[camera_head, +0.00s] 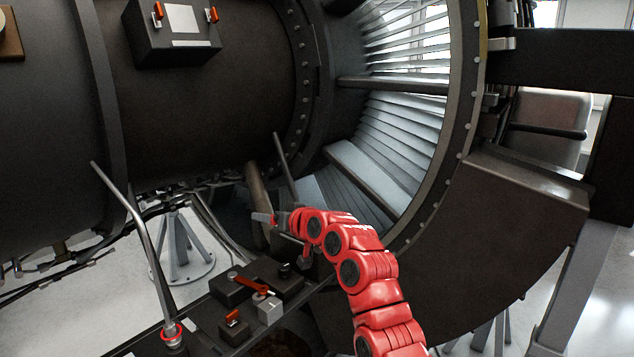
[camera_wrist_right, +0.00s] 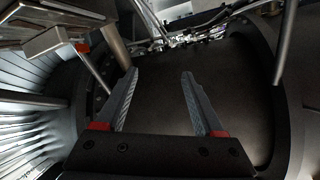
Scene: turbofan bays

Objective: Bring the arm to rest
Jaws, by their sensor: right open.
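My red right arm (camera_head: 362,270) comes in from the bottom right of the head view and reaches up and left over the bench. Its right gripper (camera_head: 265,218) is at the end, beside a dark post and in front of the engine casing (camera_head: 220,105). In the right wrist view the two fingers of the right gripper (camera_wrist_right: 160,78) are spread apart with nothing between them. The dark casing (camera_wrist_right: 230,95) fills the background behind them. My left gripper is not in view.
A dark bench (camera_head: 195,320) with small blocks, a red-handled part (camera_head: 252,285) and a tall bent metal rod (camera_head: 145,240) lies below the arm. The fan vanes (camera_head: 400,145) and dark curved cowl (camera_head: 500,230) are to the right. Open floor (camera_head: 125,295) shows at lower left.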

